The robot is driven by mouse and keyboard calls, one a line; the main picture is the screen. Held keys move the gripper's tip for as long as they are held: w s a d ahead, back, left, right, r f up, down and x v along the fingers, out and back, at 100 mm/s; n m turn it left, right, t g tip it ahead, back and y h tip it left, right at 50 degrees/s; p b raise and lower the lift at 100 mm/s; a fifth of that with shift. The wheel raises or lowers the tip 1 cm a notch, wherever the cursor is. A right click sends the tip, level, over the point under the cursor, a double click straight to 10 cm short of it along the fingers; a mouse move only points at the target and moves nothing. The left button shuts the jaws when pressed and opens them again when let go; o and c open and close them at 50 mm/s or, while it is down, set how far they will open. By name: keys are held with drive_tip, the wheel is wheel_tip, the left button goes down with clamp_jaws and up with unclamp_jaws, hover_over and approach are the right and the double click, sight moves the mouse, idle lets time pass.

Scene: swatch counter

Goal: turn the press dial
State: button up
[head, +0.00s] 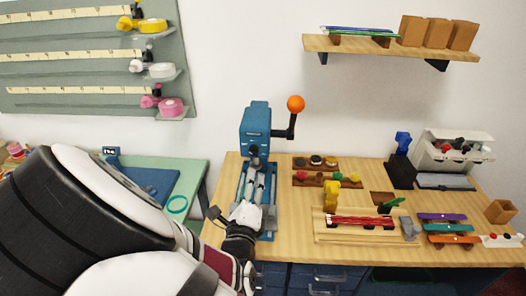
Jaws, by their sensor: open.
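A blue press (255,126) stands at the left end of the wooden counter, with an orange ball (295,103) on a dark lever at its right side. Its blue base frame (269,221) runs toward me. My gripper (257,175) is over this base, just below and in front of the press head, its fingers pointing at the head. It is open, and I see nothing held in it. A small dark part shows at the lower front of the head. I cannot tell whether it is the dial, or whether my fingers touch it.
Right of the press are a wooden rack (327,181) of small colored pieces and a wooden tray (369,238) with red rods. A green table (190,188) is at the left. A shelf (389,47) hangs above. My arm covers the lower left.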

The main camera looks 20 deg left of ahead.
sight(255, 155)
drive_tip(key=x, duration=1.2)
drive_tip(key=shift+d+p, duration=0.1)
drive_tip(key=shift+p, duration=0.25)
drive_tip(key=shift+c, duration=0.4)
clamp_jaws()
